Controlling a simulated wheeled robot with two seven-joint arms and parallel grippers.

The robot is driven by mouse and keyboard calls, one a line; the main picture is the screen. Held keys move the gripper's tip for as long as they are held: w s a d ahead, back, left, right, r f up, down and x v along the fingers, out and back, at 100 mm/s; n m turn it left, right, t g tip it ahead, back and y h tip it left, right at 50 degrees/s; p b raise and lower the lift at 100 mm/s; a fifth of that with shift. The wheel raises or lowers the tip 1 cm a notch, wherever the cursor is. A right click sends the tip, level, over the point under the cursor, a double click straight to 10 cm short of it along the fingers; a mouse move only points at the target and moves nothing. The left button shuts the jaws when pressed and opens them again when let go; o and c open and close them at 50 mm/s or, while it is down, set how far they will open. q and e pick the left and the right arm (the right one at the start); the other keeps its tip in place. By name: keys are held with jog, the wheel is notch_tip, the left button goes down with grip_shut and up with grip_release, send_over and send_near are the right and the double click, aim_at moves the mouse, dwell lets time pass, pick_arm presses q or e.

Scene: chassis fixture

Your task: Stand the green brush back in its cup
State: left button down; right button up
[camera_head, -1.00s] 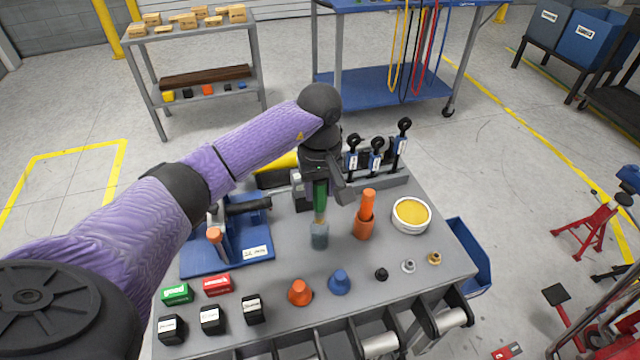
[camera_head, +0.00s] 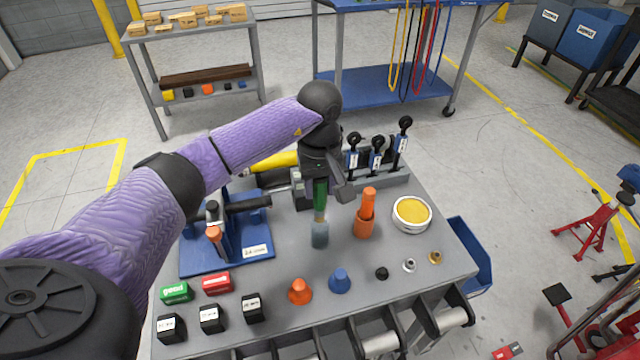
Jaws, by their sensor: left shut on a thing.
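My left gripper (camera_head: 321,180) is shut on the green brush (camera_head: 320,194) and holds it upright over the table, green handle up. A pale section shows below the handle. Directly beneath is a grey-teal cup-like piece (camera_head: 320,235), in line with the brush. The brush's lower end meets or overlaps the top of this piece; I cannot tell whether it is inside or just in front. My dark gripper hides the top of the handle. My right gripper is not in view.
An orange handle stands in an orange cup (camera_head: 364,226) close to the right. A round tin with yellow contents (camera_head: 412,213) is farther right. A blue fixture (camera_head: 225,250) stands left. Orange (camera_head: 300,292) and blue (camera_head: 339,281) cones lie in front. Upright black-knobbed levers (camera_head: 377,160) stand behind.

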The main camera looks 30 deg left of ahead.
aim_at(320, 202)
pick_arm(q)
jog(key=shift+f+b, duration=1.75)
jog(key=shift+f, duration=0.55)
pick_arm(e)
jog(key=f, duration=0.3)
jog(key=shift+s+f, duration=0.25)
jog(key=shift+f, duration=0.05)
pick_arm(q)
jog(key=shift+r, duration=0.1)
jog(key=shift+c, duration=1.2)
grip_release()
notch_tip(320, 202, up, 3)
jog(key=shift+r+p, duration=0.1)
jog(key=shift+p, duration=1.05)
notch_tip(320, 202, up, 6)
jog(key=p, duration=0.3)
jog(key=shift+f+p, duration=0.25)
jog(key=shift+p, duration=0.15)
jog(key=shift+r+p, duration=0.45)
jog(key=shift+r, duration=0.25)
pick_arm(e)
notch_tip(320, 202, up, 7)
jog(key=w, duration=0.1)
